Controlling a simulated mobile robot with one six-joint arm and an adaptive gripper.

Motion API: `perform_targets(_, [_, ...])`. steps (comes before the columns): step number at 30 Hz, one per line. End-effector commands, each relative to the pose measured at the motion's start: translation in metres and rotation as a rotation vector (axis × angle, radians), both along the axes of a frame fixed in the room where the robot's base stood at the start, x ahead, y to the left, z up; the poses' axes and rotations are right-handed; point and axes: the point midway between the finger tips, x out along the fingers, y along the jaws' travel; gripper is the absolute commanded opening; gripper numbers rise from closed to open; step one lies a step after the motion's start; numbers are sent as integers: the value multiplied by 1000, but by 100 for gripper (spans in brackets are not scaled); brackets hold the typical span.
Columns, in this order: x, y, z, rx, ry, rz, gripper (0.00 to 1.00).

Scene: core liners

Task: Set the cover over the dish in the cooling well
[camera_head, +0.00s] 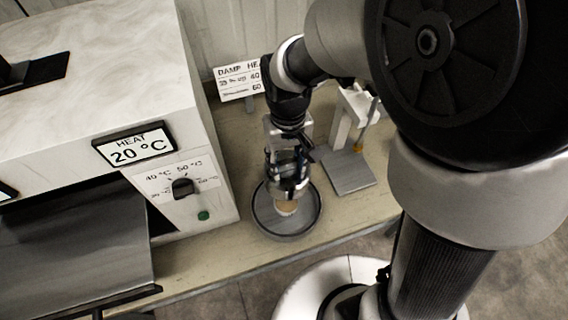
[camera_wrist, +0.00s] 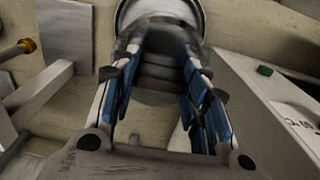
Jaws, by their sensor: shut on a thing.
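My gripper (camera_head: 287,183) points down over the round grey cooling well (camera_head: 262,222) on the bench. In the wrist view, my gripper's blue-padded fingers (camera_wrist: 160,85) stand on both sides of a dark grey, banded round thing (camera_wrist: 160,72), which appears to be the cover, and hold it. A pale rim (camera_wrist: 203,14) shows beyond it at the top. In the head view, a small tan round piece (camera_head: 286,208) shows just below the fingertips, inside the well's ring; I cannot tell if it is the dish. The fingers hide much of the cover, and its contact below is unclear.
A white heater (camera_head: 185,190) with a 20 °C display stands left of the well. A grey plate (camera_head: 346,171) with a white stand (camera_head: 345,125) lies to the right. A "damp heat" sign (camera_head: 238,80) is behind. The bench's front edge is close to the well.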

Motion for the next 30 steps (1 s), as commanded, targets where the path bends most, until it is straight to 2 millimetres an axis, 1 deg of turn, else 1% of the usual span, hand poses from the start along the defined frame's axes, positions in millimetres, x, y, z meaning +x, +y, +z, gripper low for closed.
perform_targets(1, [-1, -1, -20, -2, 8, -1, 14])
perform_targets(3, [-1, -1, -40, -2, 7, -1, 14])
perform_targets(9, [-1, -1, -93, -2, 6, -2, 14])
perform_targets(12, [0, -1, -114, -1, 4, -2, 14])
perform_targets(15, [0, -1, -127, -1, 2, -2, 14])
perform_targets(20, [1, 0, -135, 0, 0, -2, 14])
perform_targets(23, [0, -1, -147, -1, 3, -2, 14])
perform_targets(27, [0, -1, -169, -1, 3, -2, 14])
perform_targets(30, [0, -1, -176, 0, 1, -2, 14])
